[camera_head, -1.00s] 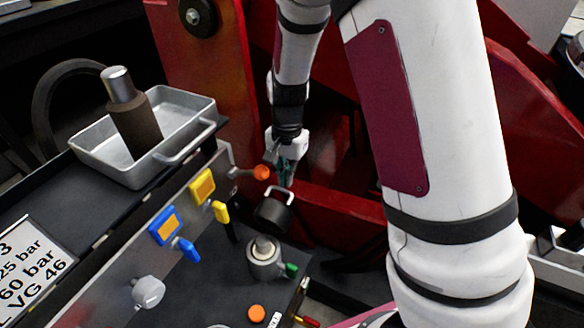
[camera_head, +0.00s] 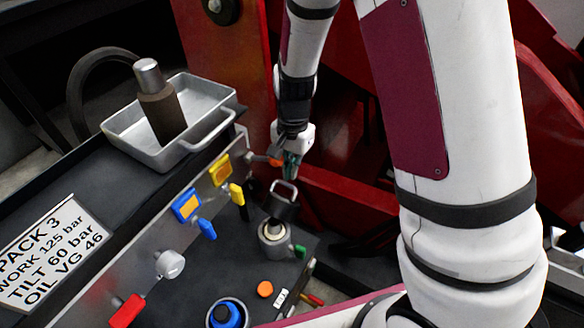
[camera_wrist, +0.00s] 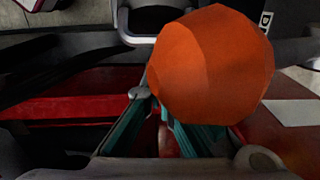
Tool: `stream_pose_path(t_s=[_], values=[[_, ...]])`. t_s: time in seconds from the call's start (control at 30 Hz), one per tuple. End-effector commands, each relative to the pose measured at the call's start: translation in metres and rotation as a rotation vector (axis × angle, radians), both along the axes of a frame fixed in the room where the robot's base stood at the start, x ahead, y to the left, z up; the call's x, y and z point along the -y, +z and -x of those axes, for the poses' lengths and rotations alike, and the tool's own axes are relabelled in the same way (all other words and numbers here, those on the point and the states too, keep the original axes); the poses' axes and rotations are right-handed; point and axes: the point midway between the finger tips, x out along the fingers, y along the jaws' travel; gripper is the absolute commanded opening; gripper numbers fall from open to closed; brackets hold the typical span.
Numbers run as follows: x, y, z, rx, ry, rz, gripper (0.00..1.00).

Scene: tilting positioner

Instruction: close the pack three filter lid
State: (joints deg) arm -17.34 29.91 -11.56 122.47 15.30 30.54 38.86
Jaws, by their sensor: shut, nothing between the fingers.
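The filter lid (camera_head: 284,207) is a dark cap with a pale loop handle, in the head view. It stands raised and tilted, above and behind the round grey filter housing (camera_head: 272,240), whose pale core shows. My gripper (camera_head: 291,172) is just above the lid's handle, with its teal fingers pointing down; I cannot tell whether they touch the handle. In the wrist view my shut gripper (camera_wrist: 165,125) is partly hidden by a large orange knob (camera_wrist: 210,65) nearer the camera. The fingers hold nothing.
The orange knob on a lever (camera_head: 275,161) is close beside my fingers. Yellow (camera_head: 237,195) and blue (camera_head: 206,229) levers line the panel. A metal tray (camera_head: 207,91) holds a dark cylinder. Red framework stands behind my arm.

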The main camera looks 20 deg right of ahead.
Motion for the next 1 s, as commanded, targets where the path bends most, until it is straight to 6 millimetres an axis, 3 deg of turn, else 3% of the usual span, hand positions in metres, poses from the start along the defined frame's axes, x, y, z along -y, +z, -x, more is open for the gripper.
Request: stream_pose_path(t_s=[0.27,0.7,1.0], values=[[0.0,0.007,-0.001,0.001,0.0,0.0,0.0],[0.002,0.089,-0.004,0.006,0.001,-0.001,0.0],[0.005,0.117,-0.006,-0.002,-0.001,-0.002,0.0]])
